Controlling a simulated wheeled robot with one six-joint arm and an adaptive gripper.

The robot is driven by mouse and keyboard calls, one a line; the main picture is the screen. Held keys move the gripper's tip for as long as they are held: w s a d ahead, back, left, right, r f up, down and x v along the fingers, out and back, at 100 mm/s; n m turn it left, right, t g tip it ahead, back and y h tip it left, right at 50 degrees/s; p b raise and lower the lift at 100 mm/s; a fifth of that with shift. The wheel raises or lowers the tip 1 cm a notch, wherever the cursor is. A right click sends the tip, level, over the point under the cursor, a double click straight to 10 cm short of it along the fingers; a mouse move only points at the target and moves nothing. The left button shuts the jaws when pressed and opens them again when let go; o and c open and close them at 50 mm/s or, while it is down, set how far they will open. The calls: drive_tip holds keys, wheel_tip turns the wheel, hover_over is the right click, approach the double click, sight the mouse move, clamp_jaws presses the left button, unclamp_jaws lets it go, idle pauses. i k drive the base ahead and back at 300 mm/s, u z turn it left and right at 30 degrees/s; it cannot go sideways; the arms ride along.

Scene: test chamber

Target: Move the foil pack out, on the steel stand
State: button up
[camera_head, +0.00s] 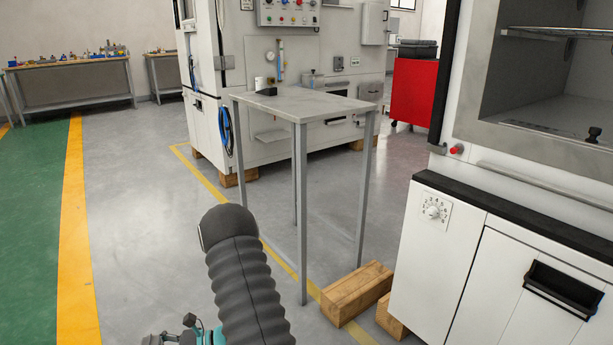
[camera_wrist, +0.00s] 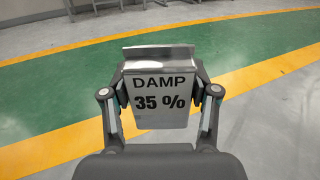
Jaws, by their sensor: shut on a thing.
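The foil pack (camera_wrist: 160,115) is a pale silvery packet with a folded top edge, printed "DAMP 35 %". It shows upright in the wrist view. My gripper (camera_wrist: 159,90) is shut on it, with one finger on each side edge. The pack is held above the floor, which shows behind it. The steel stand (camera_head: 330,107) is a tall, narrow table with thin grey legs at the middle of the head view. The pack cannot be made out in the head view, so its distance from the stand cannot be told.
A white cylinder (camera_head: 261,83) and a small dark object (camera_head: 268,91) sit at the stand top's back left corner; its front and right are bare. Wooden blocks (camera_head: 355,290) lie by the right legs. A white cabinet (camera_head: 435,240) with an open chamber stands at right.

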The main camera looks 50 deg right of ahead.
sight(301, 105)
drive_tip(key=z, duration=0.95)
